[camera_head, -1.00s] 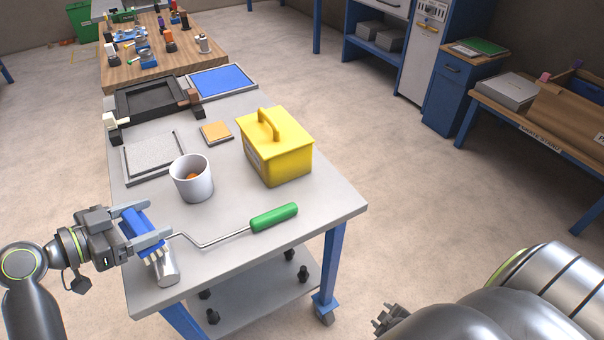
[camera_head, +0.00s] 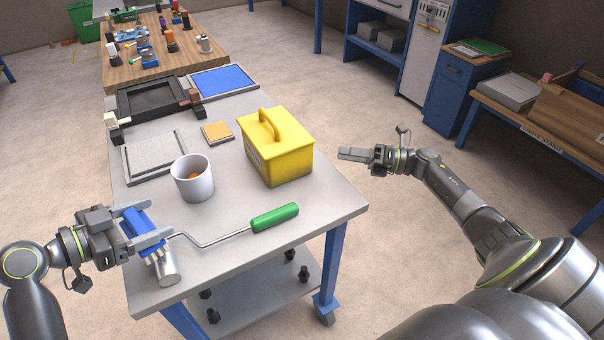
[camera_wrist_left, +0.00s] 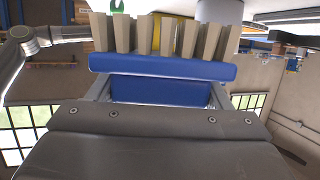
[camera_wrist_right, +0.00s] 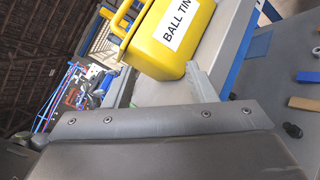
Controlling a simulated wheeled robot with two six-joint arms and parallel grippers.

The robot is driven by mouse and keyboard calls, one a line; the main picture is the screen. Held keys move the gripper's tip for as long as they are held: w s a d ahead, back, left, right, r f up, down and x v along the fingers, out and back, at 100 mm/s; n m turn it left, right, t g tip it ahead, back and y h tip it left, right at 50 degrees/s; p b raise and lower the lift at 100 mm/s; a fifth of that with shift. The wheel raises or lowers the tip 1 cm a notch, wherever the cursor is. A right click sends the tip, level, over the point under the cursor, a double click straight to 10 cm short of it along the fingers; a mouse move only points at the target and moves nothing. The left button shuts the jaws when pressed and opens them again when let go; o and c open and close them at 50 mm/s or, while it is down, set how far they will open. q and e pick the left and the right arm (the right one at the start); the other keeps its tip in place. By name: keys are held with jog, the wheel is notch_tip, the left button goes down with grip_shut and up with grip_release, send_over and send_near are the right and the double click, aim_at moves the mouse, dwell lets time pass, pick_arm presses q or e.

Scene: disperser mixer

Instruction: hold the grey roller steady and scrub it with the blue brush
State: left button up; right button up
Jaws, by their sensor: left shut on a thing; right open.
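The grey roller (camera_head: 169,272) lies near the front left of the grey table, joined by a bent metal rod to a green handle (camera_head: 273,217). My left gripper (camera_head: 146,233) is shut on the blue brush (camera_head: 137,223), whose pale bristles point down just above or at the roller; I cannot tell if they touch. In the left wrist view the brush (camera_wrist_left: 160,68) spans the jaws, with its bristles beyond. My right gripper (camera_head: 352,154) is open and empty, off the table's right edge beside the yellow box. The right wrist view shows one finger (camera_wrist_right: 205,85) near the box.
The yellow box (camera_head: 278,152) with a top handle stands on the table's right side. A white cup (camera_head: 192,180) stands behind the roller. A grey tray (camera_head: 153,157), an orange pad (camera_head: 217,131) and a blue tray (camera_head: 224,82) lie farther back.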

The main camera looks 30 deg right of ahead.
aim_at(289, 206)
jog(key=a+n+g, duration=0.2)
jog(key=n, duration=0.1)
jog(key=s+a+r+n+g+y, duration=0.1)
jog(key=a+n+g, duration=0.1)
jog(key=n, duration=0.1)
jog(key=s+a+r+n+g, duration=0.1)
jog(key=a+n, duration=0.1)
jog(key=shift+n+g+y, duration=0.3)
jog(key=shift+n+g, duration=0.1)
jog(key=s+a+n+g, duration=0.1)
jog(key=n, duration=0.1)
jog(key=a+n+g+h, duration=0.1)
jog(key=n+g, duration=0.1)
jog(key=n, duration=0.1)
jog(key=s+a+n+g, duration=0.1)
jog(key=n, duration=0.1)
jog(key=shift+s+a+g, duration=0.1)
jog(key=shift+s+g, duration=0.2)
jog(key=shift+g, duration=0.1)
jog(key=shift+s+a+f+n+g+h, duration=0.1)
jog(key=shift+s+a+n+g+h, duration=0.15)
jog(key=shift+n, duration=0.25)
jog(key=shift+s+f+n+g+h, duration=0.1)
jog(key=shift+n+g+h, duration=0.2)
jog(key=shift+n, duration=0.2)
jog(key=x, duration=1.1)
jog(key=shift+a+f, duration=0.2)
jog(key=shift+a, duration=0.2)
jog(key=c, duration=1)
jog(key=shift+c, duration=0.2)
